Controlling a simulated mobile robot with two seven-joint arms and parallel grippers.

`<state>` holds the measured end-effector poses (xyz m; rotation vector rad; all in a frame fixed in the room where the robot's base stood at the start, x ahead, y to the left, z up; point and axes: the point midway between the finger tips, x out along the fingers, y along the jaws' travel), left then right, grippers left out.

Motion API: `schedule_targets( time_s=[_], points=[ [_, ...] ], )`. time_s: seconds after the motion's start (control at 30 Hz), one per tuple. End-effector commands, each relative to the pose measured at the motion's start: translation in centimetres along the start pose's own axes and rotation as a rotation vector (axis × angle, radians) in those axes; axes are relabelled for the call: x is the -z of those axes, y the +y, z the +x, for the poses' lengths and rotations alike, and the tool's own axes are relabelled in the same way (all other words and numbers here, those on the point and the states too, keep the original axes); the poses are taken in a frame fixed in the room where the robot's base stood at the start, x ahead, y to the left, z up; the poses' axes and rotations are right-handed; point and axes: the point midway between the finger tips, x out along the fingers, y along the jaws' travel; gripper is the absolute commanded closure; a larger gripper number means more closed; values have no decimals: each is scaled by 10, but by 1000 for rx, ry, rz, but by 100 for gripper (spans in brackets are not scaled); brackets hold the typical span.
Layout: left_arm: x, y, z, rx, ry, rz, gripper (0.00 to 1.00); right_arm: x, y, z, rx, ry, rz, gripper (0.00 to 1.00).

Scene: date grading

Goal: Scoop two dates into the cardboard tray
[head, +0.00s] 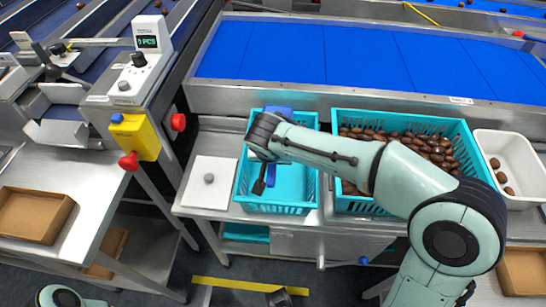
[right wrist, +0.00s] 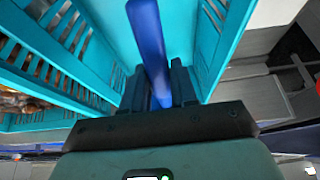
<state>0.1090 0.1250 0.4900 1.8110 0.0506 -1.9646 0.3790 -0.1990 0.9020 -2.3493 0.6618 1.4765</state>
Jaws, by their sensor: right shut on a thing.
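My right gripper (head: 261,178) is inside the left teal crate (head: 312,195), shut on a blue handle (right wrist: 148,45), likely a scoop's. The handle runs up between the fingers in the right wrist view; whether it bears a date is hidden. Many brown dates (head: 432,145) fill the right teal crate (head: 400,116), and several lie in the white bin (head: 513,160). An empty brown cardboard tray (head: 33,214) lies on the left table; another (head: 522,270) is at the right edge. My left gripper is not in view.
A counter reading "0 PCS" (head: 148,42) and a yellow box with red buttons (head: 135,135) stand left of the crates. A white plate with a knob (head: 209,180) lies beside the left crate. A blue conveyor (head: 360,55) runs behind. My arm covers part of the right crate.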

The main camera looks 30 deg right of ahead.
Motion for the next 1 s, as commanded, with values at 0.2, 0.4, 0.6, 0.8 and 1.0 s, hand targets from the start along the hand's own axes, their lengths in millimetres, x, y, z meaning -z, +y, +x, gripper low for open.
schedule_targets(
  time_s=[0.2,0.4,0.6,0.8,1.0],
  points=[
    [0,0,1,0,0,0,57,0,0,-12,2,27,0,100],
    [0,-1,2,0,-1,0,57,1,0,-22,1,49,1,100],
    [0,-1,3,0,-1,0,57,1,0,-25,1,57,1,100],
    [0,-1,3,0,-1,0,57,1,0,-25,1,56,1,100],
    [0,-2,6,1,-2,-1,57,1,0,-25,1,56,1,100]
  ],
)
